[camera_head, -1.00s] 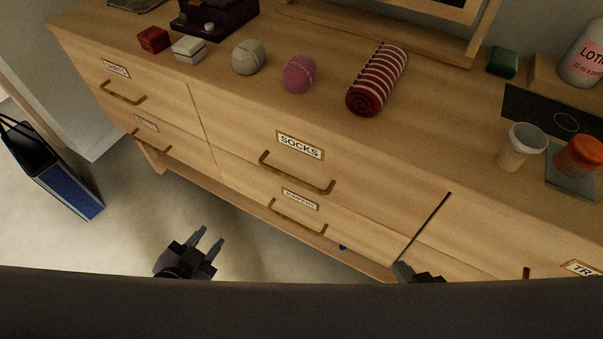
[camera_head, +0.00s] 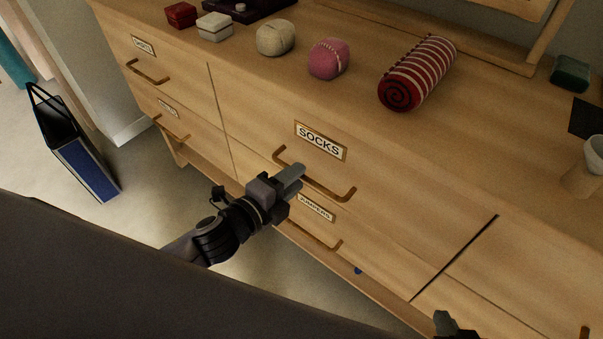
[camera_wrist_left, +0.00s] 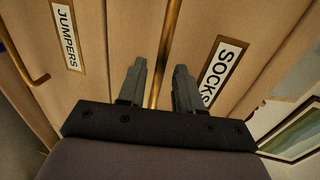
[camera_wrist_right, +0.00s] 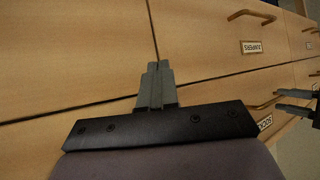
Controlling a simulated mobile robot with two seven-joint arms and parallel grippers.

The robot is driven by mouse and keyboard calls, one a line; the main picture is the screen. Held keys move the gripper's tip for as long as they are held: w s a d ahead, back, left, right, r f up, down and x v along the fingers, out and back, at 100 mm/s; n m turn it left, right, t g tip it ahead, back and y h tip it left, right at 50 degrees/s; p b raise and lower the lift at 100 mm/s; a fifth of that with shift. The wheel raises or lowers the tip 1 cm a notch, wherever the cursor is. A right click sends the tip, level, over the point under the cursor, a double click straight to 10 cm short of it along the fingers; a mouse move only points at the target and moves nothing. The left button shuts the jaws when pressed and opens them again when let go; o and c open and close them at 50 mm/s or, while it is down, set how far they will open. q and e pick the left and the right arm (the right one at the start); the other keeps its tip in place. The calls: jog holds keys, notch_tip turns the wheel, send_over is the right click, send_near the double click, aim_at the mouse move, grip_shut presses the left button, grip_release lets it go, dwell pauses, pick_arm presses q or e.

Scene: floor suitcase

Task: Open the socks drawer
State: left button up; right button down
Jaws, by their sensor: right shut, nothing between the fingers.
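The socks drawer (camera_head: 255,125) is the upper middle drawer of the wooden dresser, and its front looks flush and shut. Its framed SOCKS label (camera_head: 320,141) sits above a bronze bar handle (camera_head: 335,193). My left gripper (camera_head: 296,172) is at the left part of this handle. In the left wrist view the fingers (camera_wrist_left: 160,68) are apart, with the handle bar (camera_wrist_left: 171,35) running between them; contact is not clear. My right gripper (camera_head: 447,322) is low at the right in the head view. Its fingers (camera_wrist_right: 158,66) are together and empty, facing the dresser front.
The JUMPERS drawer handle (camera_head: 320,242) is just below. On the dresser top are a striped red roll (camera_head: 418,72), a pink ball (camera_head: 329,59), a beige ball (camera_head: 276,38) and small boxes. A blue-black bag (camera_head: 82,160) stands on the floor at left.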

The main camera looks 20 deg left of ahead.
pick_arm(q)
jog(key=shift+x, duration=1.35)
grip_shut()
